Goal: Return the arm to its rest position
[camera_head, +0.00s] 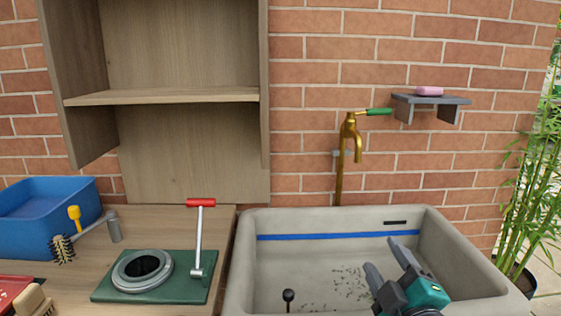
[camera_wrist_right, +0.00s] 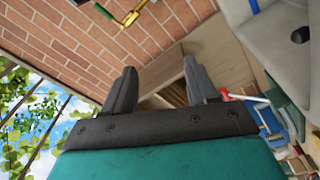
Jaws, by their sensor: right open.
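My right gripper (camera_head: 388,262) is over the right part of the stone sink (camera_head: 460,254) in the head view, its two dark fingers pointing up and left. In the right wrist view the fingers (camera_wrist_right: 158,88) stand apart with nothing between them. The gripper is open and empty, and its teal body shows at the bottom of that view. My left gripper is in neither view.
A brass tap (camera_head: 349,145) with a green handle and a shelf (camera_head: 432,99) with pink soap are on the brick wall. A green plate (camera_head: 194,290) with a grey ring and red-handled lever, a brush (camera_head: 62,248) and a blue bin (camera_head: 35,235) stand left. Gravel (camera_head: 350,285) lies in the sink.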

